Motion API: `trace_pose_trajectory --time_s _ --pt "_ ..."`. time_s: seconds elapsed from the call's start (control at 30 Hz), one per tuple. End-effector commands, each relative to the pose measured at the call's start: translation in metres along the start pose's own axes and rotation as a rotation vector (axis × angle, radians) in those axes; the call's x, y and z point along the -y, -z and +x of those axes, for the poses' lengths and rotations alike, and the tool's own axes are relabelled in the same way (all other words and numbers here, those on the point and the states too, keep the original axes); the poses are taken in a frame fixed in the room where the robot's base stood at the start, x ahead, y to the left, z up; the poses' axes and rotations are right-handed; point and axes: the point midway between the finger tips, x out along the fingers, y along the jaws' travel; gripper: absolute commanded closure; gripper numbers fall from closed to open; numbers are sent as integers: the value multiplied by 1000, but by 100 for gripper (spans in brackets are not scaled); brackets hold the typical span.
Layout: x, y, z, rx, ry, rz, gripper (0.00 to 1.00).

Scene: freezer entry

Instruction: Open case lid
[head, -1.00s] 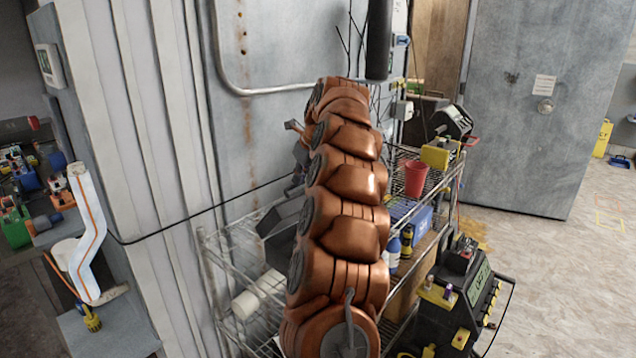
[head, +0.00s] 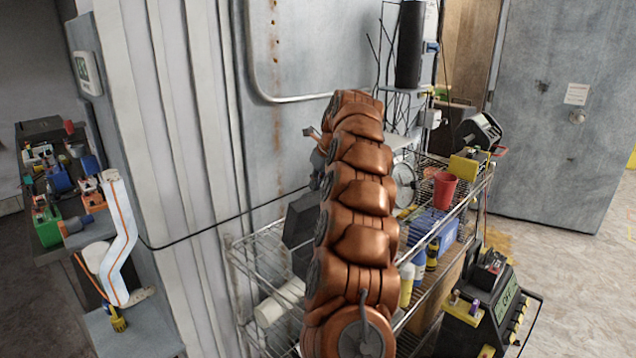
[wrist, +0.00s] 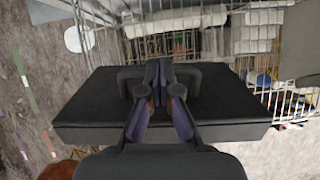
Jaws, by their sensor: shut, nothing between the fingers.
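In the wrist view, a flat black case (wrist: 85,105) with a raised dark handle (wrist: 190,75) fills the middle. My gripper (wrist: 160,70) is in front of the case, its purple-grey fingers shut together over the handle area with nothing between them. I cannot tell whether the fingertips touch it. The lid looks shut. In the head view, a dark box-like shape (head: 297,228), likely the case, is partly hidden behind my copper arm; my gripper's fingertips cannot be made out there.
A wire shelf rack (head: 262,243) stands along the grey wall. It holds a red cup (head: 444,190), a blue box (head: 435,227) and a white roll (head: 280,303). A black machine (head: 470,310) stands at the right. Open floor lies beyond it.

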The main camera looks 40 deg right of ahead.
Motion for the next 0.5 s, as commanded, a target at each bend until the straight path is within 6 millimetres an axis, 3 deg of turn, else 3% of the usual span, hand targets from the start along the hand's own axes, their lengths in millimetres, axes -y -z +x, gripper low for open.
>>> trace_pose_trajectory --time_s 0.27,0.5 --pt "0 0 0 -1 -1 0 100" --pt "0 -11 -12 -2 -1 0 100"
